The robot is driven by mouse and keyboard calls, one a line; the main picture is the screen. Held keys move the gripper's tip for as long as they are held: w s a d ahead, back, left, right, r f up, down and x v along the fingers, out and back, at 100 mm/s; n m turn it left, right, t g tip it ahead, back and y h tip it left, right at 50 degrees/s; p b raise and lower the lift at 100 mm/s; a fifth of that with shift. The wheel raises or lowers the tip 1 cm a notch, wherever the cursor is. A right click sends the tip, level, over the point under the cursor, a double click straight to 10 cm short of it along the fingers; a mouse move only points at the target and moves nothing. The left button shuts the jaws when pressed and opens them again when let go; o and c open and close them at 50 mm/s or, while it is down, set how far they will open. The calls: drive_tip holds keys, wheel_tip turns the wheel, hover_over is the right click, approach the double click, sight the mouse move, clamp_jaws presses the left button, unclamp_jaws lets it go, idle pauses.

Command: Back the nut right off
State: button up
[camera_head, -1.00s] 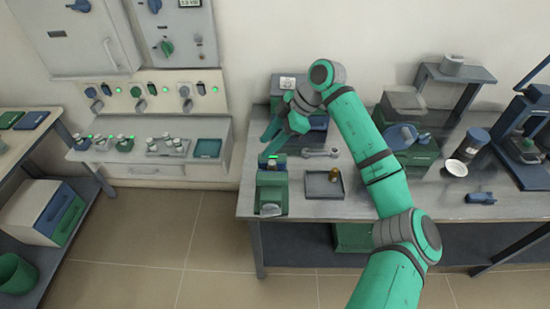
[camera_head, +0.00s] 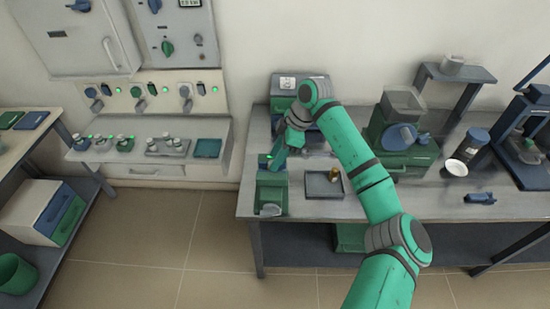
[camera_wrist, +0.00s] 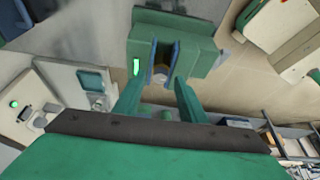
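A green vise-like block (camera_head: 271,193) stands at the front left of the bench. In the wrist view, the block (camera_wrist: 205,55) has two blue jaws (camera_wrist: 153,58), with a small tan and grey round piece (camera_wrist: 160,78) between them. That piece may be the nut; it is too small to tell nut from bolt. My gripper (camera_wrist: 158,86) is open, with its two green fingers apart on either side of the jaws' near end. No hold on the piece shows. In the head view my gripper (camera_head: 279,158) is just above the block's back part.
A grey tray (camera_head: 315,190) holding a brass-coloured piece (camera_head: 335,174) lies right of the block. A wrench (camera_head: 318,146) lies behind it, partly hidden by my arm. A green machine (camera_head: 405,155) and a dark cup (camera_head: 467,149) stand farther right.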

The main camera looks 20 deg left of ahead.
drive_tip(key=shift+a+f, duration=0.2)
drive_tip(key=shift+f, duration=0.3)
clamp_jaws()
